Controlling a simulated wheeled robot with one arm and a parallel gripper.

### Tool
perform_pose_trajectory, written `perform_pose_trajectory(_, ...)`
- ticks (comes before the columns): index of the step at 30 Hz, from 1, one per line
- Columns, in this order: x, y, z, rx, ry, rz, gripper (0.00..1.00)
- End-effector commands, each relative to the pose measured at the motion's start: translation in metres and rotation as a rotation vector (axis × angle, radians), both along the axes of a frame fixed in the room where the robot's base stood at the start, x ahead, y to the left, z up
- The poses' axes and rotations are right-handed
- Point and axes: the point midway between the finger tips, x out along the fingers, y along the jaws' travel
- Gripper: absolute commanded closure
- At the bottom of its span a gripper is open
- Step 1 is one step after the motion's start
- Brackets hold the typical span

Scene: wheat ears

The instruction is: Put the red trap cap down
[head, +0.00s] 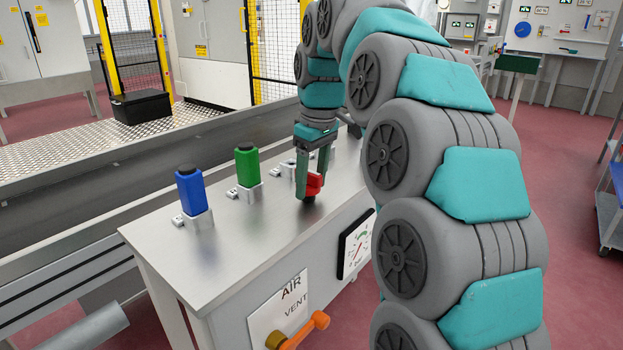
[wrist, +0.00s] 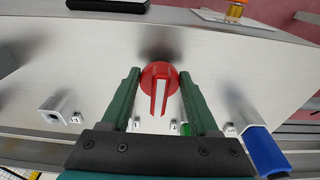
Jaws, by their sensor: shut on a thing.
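The red trap cap (head: 314,184) is between the green fingers of my gripper (head: 308,190), low over the front part of the steel bench top (head: 270,220). In the wrist view the cap (wrist: 160,74) shows as a red disc with a ridged grip between the two fingertips (wrist: 160,78). My gripper is shut on it. A dark shadow lies on the steel beyond the cap. I cannot tell whether the cap touches the bench.
A blue block (head: 190,190) and a green block (head: 247,165) stand in metal holders to the left. An empty holder (wrist: 62,112) shows in the wrist view. A gauge (head: 357,243) and an orange handle (head: 298,331) are on the bench front. Bare steel lies around the gripper.

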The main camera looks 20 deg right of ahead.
Motion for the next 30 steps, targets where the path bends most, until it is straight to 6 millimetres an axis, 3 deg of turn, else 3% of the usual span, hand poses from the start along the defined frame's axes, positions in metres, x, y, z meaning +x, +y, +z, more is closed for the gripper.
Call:
perform_pose_trajectory(8,0.0,0.0,-0.003,-0.001,-0.001,0.0,1.0)
perform_pose_trajectory(9,0.0,0.0,-0.003,-0.001,-0.001,0.0,0.37)
perform_pose_trajectory(16,0.0,0.0,-0.002,-0.001,-0.001,0.0,0.11)
perform_pose_trajectory(26,0.0,0.0,0.0,-0.001,-0.001,0.0,0.09)
perform_pose_trajectory(30,-0.004,0.001,0.011,-0.001,-0.001,0.0,0.09)
